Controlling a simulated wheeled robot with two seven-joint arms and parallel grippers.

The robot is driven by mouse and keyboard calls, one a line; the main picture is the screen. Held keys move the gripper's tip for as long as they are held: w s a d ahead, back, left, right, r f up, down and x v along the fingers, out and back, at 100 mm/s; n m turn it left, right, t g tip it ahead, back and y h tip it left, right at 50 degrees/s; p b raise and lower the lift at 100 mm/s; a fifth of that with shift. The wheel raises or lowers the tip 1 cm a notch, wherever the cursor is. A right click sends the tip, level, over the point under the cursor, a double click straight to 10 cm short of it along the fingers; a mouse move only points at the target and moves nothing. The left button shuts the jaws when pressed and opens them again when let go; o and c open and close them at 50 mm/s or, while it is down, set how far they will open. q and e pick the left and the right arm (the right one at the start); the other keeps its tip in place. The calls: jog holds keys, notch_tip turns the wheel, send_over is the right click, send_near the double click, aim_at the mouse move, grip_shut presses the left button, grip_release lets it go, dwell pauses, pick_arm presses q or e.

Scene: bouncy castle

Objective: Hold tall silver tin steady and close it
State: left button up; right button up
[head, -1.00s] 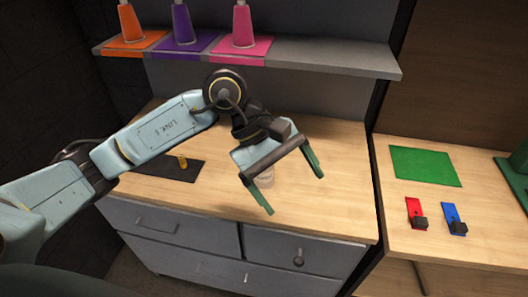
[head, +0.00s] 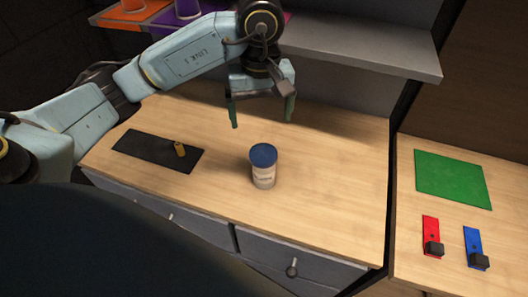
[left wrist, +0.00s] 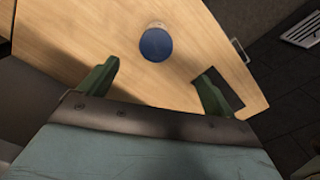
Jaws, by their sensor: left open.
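A tin (head: 264,177) with a pale silver-white body, a printed label and a blue top (head: 263,155) stands upright on the wooden dresser top. Whether the blue top is fully seated cannot be told. My left gripper (head: 262,122) is open and empty, above and behind the tin, fingers pointing down and apart from it. In the left wrist view the blue top (left wrist: 156,45) shows beyond the open fingertips of the left gripper (left wrist: 158,72), hiding most of the body. My right gripper is not in view.
A black mat (head: 158,151) with a small yellow-brown object (head: 180,149) lies left of the tin. A shelf (head: 370,52) runs above the back. On the right surface are a green mat (head: 453,179), a red piece (head: 431,236) and a blue piece (head: 474,246). Wood around the tin is clear.

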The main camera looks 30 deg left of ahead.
pick_arm(q)
send_over(263, 153)
jog(key=s, duration=0.1)
notch_tip(263, 153, down, 6)
jog(key=shift+d+f, duration=0.15)
jog(key=shift+f, duration=0.7)
jog(key=f, duration=0.1)
jog(key=f+p, duration=0.1)
jog(key=f, duration=0.1)
jog(key=w+f, duration=0.1)
jog(key=f, duration=0.1)
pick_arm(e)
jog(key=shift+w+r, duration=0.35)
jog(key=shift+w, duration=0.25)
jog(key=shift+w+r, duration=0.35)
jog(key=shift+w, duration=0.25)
pick_arm(q)
jog(key=c, duration=1)
notch_tip(263, 153, up, 10)
jog(key=shift+b, duration=0.3)
jog(key=shift+c, duration=0.2)
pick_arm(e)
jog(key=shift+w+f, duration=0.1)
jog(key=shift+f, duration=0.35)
